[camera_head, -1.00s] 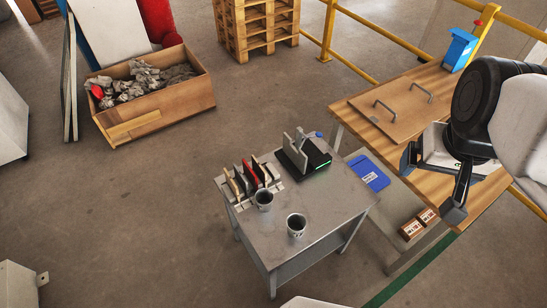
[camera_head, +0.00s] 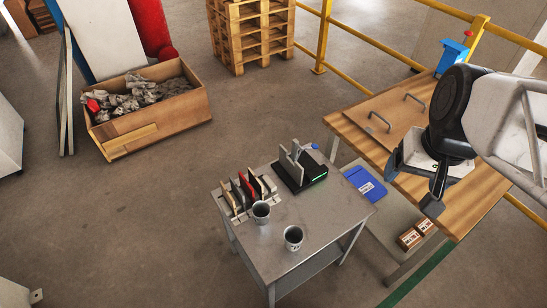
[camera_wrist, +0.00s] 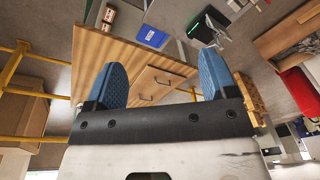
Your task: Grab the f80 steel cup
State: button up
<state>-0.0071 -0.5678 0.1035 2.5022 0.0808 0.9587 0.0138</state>
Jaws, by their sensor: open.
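Two grey steel cups stand upright on the small grey table. One cup (camera_head: 261,210) is next to the tile rack, and the other cup (camera_head: 293,236) is nearer the table's front edge. Any f80 marking is too small to read, so I cannot tell which cup is the f80 one. My gripper (camera_head: 418,180) is open and empty, above the wooden workbench at the right, well apart from both cups. In the wrist view its two blue fingertips (camera_wrist: 162,82) are spread wide with nothing between them.
The grey table (camera_head: 325,225) also holds a rack of several tiles (camera_head: 246,192) and a black device (camera_head: 301,176). The wooden workbench (camera_head: 350,128) has a handled board. A blue clipboard (camera_head: 366,184) and small boxes (camera_head: 410,238) lie low between them. A wooden crate (camera_head: 160,127) stands left on open floor.

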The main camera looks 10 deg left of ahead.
jog(key=w+a+f+m+g+y, duration=0.25)
jog(key=w+a+f, duration=0.35)
jog(key=f, duration=0.4)
jog(key=w+a+f+m+g+y, duration=0.2)
jog(key=w+a+f+y, duration=0.2)
jog(key=a+f, duration=0.45)
jog(key=w+a+f+m+g+y, duration=0.3)
jog(key=w+a+f, duration=0.25)
jog(key=f, duration=0.55)
jog(key=m+t+y, duration=0.1)
jog(key=m+y, duration=0.1)
jog(key=m, duration=0.2)
send_near(260, 211)
jog(key=s+r, duration=0.3)
jog(key=r, duration=0.1)
jog(key=shift+s+a, duration=0.4)
jog(key=shift+a, duration=0.1)
jog(key=shift+x, duration=1.2)
jog(key=shift+f, duration=0.1)
jog(key=shift+x, duration=2.55)
jog(key=shift+w+a, duration=0.1)
jog(key=shift+w, duration=0.1)
